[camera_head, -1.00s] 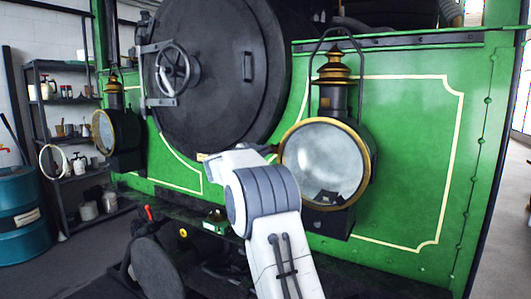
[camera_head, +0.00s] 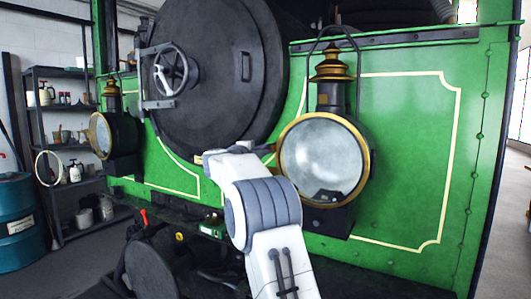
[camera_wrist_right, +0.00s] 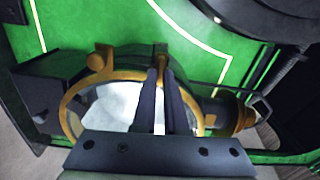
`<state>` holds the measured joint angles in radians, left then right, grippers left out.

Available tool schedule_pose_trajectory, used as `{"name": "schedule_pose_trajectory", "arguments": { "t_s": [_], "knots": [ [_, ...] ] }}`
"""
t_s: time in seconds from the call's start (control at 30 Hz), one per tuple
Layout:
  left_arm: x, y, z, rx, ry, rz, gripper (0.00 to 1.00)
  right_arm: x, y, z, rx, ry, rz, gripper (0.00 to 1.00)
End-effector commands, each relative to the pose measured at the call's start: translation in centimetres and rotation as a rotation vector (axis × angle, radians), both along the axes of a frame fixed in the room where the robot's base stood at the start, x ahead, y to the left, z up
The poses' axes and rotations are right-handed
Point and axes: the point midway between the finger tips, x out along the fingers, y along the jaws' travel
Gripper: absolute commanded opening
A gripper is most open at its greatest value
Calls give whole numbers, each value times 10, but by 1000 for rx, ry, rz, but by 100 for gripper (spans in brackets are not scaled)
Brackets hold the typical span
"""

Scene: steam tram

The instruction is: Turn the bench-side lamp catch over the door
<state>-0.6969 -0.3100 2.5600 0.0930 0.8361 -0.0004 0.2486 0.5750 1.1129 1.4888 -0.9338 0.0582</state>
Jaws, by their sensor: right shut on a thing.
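The nearer lamp (camera_head: 322,160) hangs on the green front plate at the right, with a brass-rimmed round glass door and a brass-topped chimney. It also fills the middle of the right wrist view (camera_wrist_right: 112,105). My right gripper (camera_wrist_right: 160,75) is shut at the rim, on a small brass catch (camera_wrist_right: 160,58); its fingers partly hide the catch. In the head view my right gripper (camera_head: 268,148) is at the lamp's left rim, mostly hidden by my own wrist. A second, similar lamp (camera_head: 113,135) stands farther left, untouched. My left gripper is not in view.
The dark round smokebox door (camera_head: 215,75) with its handwheel (camera_head: 171,72) is left of the nearer lamp. A shelf rack (camera_head: 65,165) and a blue drum (camera_head: 18,225) stand at the far left. The green plate (camera_head: 410,150) right of the lamp is clear.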

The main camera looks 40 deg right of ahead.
Motion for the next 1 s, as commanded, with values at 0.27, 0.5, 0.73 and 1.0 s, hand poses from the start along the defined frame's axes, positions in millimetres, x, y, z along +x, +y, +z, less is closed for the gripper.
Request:
{"name": "schedule_pose_trajectory", "arguments": {
  "t_s": [0.27, 0.5, 0.73, 1.0],
  "knots": [
    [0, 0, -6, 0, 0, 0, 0, -2, -2, 1, 28, -78, -7, 0],
    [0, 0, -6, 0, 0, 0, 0, -2, -1, 2, 33, -94, -6, 0],
    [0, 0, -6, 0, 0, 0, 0, -2, -1, 3, 32, -94, -6, 0],
    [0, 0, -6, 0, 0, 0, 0, -1, 0, 1, 33, -91, -2, 40]
  ]
}}
